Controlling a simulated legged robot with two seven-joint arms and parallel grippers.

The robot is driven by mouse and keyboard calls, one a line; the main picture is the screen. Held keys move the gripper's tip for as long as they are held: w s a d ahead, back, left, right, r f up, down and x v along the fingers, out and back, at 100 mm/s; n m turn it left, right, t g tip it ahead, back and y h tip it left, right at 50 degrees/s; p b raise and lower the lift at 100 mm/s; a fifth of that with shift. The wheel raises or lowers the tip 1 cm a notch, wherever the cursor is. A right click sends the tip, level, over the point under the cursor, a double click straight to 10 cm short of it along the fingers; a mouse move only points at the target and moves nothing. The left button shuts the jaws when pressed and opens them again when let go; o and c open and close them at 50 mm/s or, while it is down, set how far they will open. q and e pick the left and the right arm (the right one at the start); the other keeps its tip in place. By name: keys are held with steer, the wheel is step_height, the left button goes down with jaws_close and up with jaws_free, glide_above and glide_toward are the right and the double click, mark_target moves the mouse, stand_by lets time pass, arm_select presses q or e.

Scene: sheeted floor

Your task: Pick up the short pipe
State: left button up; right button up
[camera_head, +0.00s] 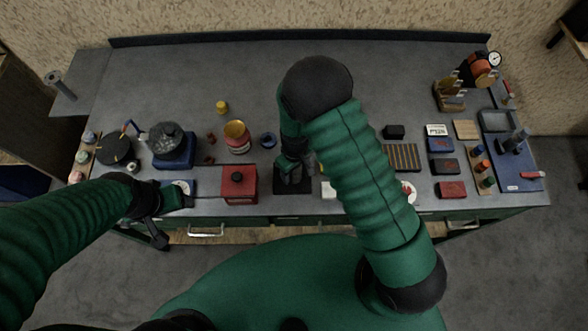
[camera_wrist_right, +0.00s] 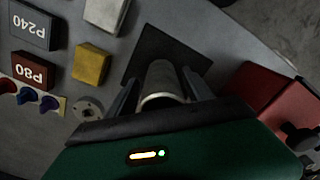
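The short pipe (camera_wrist_right: 165,82), a grey cylinder with a pale rim, is between the two fingers of my right gripper (camera_wrist_right: 162,84) in the right wrist view. It is over a black square pad (camera_wrist_right: 150,42), which also shows in the head view (camera_head: 291,188). The fingers flank the pipe closely, but I cannot tell whether they touch it. In the head view my right gripper (camera_head: 293,172) is low over the pad, and my arm and hand hide much of it. My left gripper (camera_head: 172,198) is at the table's front left, its fingers unclear.
A red box (camera_head: 239,185) stands left of the pad. A yellow block (camera_wrist_right: 91,63) and sandpaper boxes (camera_wrist_right: 32,25) lie on the pad's other side. A can (camera_head: 237,138) and a pot on a blue base (camera_head: 173,151) stand farther left. The table's back middle is clear.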

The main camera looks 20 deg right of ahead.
steer(key=shift+d, duration=0.15)
steer(key=c, duration=0.5)
steer(key=shift+s+a+r, duration=0.1)
steer(key=shift+a, duration=0.2)
steer(key=c, duration=0.7)
steer(key=shift+a, duration=0.15)
steer(key=shift+d, duration=0.2)
